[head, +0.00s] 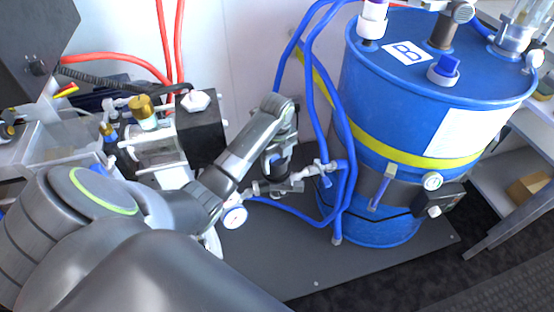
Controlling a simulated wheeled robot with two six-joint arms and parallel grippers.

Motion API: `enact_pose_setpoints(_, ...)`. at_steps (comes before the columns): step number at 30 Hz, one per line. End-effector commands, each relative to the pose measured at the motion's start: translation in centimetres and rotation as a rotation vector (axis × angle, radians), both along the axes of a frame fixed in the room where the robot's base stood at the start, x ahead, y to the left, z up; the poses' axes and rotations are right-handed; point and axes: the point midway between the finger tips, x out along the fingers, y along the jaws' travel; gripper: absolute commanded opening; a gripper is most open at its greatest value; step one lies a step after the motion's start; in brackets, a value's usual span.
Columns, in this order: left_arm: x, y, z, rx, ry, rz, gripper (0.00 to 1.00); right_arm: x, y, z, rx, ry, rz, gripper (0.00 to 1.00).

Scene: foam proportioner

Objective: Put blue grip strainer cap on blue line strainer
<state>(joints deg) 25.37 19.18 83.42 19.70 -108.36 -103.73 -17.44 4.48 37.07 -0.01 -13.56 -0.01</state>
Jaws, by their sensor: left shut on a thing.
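My left gripper (279,153) points down in the middle of the head view, between the pump unit and the blue drum. It is shut on the blue grip strainer cap, which is mostly hidden by the fingers and shows only as a small dark part. The blue line strainer (279,188) is a metal fitting on the line just below the gripper, joined to valves and blue hose. The gripper and cap are right above it. I cannot tell whether cap and strainer touch. My right gripper is not in view.
A large blue drum (395,100) with a yellow band stands to the right, with blue hoses (345,120) looping close to the gripper. A pump unit (165,135) with a black block and a gauge (235,217) is to the left. The dark base plate (330,270) is clear in front.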

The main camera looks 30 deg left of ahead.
Motion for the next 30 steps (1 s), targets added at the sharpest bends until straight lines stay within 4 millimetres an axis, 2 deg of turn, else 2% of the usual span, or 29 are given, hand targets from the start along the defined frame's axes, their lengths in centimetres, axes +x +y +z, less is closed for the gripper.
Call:
enact_pose_setpoints(17,0.0,0.0,-1.2,-0.001,0.000,0.000,0.36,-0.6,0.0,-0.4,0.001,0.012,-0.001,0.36)
enact_pose_setpoints(18,0.0,0.0,-1.2,0.000,0.000,0.000,0.65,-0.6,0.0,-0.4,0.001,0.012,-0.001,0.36)
enact_pose_setpoints(21,0.0,0.0,-1.1,0.000,0.000,0.000,0.78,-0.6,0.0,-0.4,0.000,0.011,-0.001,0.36)
enact_pose_setpoints(24,0.0,0.0,-1.1,0.000,0.000,0.000,0.88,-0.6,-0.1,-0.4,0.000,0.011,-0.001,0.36)
enact_pose_setpoints(30,0.0,0.0,-1.2,-0.001,0.001,0.000,0.88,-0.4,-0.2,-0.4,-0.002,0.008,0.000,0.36)
